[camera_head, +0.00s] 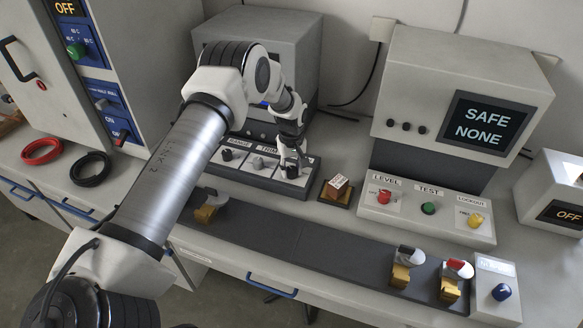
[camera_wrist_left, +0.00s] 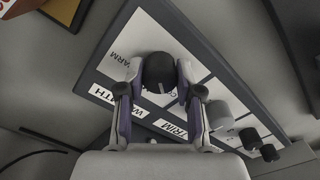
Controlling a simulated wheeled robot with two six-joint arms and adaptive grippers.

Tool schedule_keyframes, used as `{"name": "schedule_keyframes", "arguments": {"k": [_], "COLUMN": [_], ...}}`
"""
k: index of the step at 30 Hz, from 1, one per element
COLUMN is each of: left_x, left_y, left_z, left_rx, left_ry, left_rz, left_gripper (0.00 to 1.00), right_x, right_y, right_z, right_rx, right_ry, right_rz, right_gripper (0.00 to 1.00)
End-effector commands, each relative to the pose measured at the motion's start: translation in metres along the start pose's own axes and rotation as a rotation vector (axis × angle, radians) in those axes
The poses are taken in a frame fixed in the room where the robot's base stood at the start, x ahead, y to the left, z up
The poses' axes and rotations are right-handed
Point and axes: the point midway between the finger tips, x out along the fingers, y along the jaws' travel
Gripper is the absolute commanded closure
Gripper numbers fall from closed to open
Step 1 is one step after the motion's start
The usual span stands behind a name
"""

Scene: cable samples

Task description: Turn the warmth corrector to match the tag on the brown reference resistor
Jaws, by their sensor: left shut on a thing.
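The warmth corrector is a dark knob (camera_head: 292,173) at the right end of a low labelled control panel (camera_head: 262,183). It also shows in the left wrist view (camera_wrist_left: 158,70), beside the words WARMTH and WARM. My left gripper (camera_head: 293,160) points down over it and is shut on it, with a finger (camera_wrist_left: 124,105) on either side. The brown reference resistor (camera_head: 332,197) is a small block just right of the panel, with a white tag (camera_head: 339,182) on top; the tag's print is too small to read. My right gripper is not in view.
A grey knob (camera_head: 257,162) and a black knob (camera_head: 228,154) sit left of the held knob. A LEVEL and TEST box (camera_head: 400,213) stands right of the resistor.

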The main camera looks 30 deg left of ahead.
Motion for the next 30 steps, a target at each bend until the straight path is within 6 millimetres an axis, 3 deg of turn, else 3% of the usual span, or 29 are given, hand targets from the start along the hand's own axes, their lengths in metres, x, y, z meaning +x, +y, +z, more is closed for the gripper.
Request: {"name": "schedule_keyframes", "arguments": {"k": [9,23,24,25,26,30], "left_x": [0.0024,0.0026,0.0027,0.0026,0.0024,0.0015], "left_y": [-0.0013,-0.0014,-0.0014,-0.0014,-0.0013,-0.0008], "left_z": [0.0017,0.0018,0.0018,0.0017,0.0016,0.001], "left_rx": [-0.106,-0.12,-0.119,-0.119,-0.119,-0.119], "left_ry": [-0.004,-0.005,-0.005,-0.004,-0.004,-0.002], "left_rz": [-0.005,-0.004,-0.005,-0.004,-0.004,-0.002], "left_gripper": [1.0,1.0,0.55,0.44,0.4,0.4], "right_x": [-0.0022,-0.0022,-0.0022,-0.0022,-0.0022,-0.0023], "right_y": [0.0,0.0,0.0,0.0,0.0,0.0], "right_z": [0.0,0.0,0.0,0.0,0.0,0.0], "right_rx": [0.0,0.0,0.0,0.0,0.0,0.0], "right_ry": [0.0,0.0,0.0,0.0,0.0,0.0], "right_rz": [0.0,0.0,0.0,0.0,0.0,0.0], "right_gripper": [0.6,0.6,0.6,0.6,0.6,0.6]}}
